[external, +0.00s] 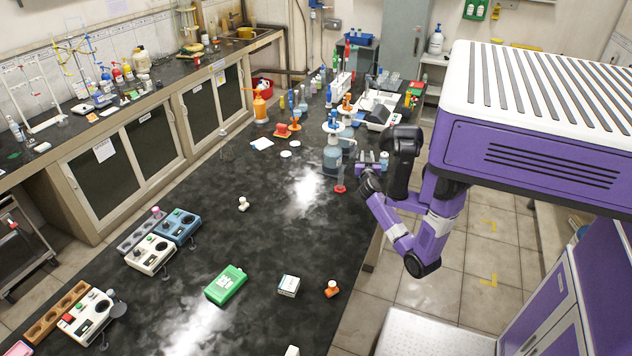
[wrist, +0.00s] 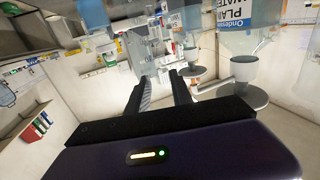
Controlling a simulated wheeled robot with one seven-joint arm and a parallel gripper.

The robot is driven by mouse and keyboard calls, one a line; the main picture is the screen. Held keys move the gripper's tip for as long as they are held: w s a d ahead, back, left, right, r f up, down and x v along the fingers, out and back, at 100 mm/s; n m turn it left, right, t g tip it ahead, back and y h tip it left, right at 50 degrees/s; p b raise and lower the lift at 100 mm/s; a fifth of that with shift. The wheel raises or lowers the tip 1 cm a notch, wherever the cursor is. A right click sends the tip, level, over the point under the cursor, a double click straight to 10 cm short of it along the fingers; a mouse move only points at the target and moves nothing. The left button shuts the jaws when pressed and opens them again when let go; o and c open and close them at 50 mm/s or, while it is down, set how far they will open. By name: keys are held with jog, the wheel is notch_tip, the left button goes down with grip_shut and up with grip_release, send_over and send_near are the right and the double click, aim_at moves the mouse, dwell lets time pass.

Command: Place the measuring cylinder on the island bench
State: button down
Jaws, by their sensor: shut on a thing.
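My gripper (external: 362,176) is over the right edge of the dark island bench (external: 262,218), beside a bottle with a blue label. A clear, thin measuring cylinder (external: 340,172) with a red foot (external: 340,189) shows just left of the gripper, upright and at or close above the bench top. I cannot tell whether its foot touches the bench. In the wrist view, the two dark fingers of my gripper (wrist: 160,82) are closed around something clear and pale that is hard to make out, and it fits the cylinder.
The large bottle (external: 332,156) stands close to the gripper. Racks, small bottles and a white instrument (external: 378,105) crowd the far end. A green container (external: 225,286), a white box (external: 289,285) and an orange-topped item (external: 331,289) lie nearer. The bench middle is mostly clear.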

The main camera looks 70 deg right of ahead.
jog(key=shift+f, duration=0.65)
jog(key=shift+f, duration=0.15)
jog(key=c, duration=1.1)
grip_release()
jog(key=shift+b+v, duration=1.95)
jog(key=shift+v, duration=4.1)
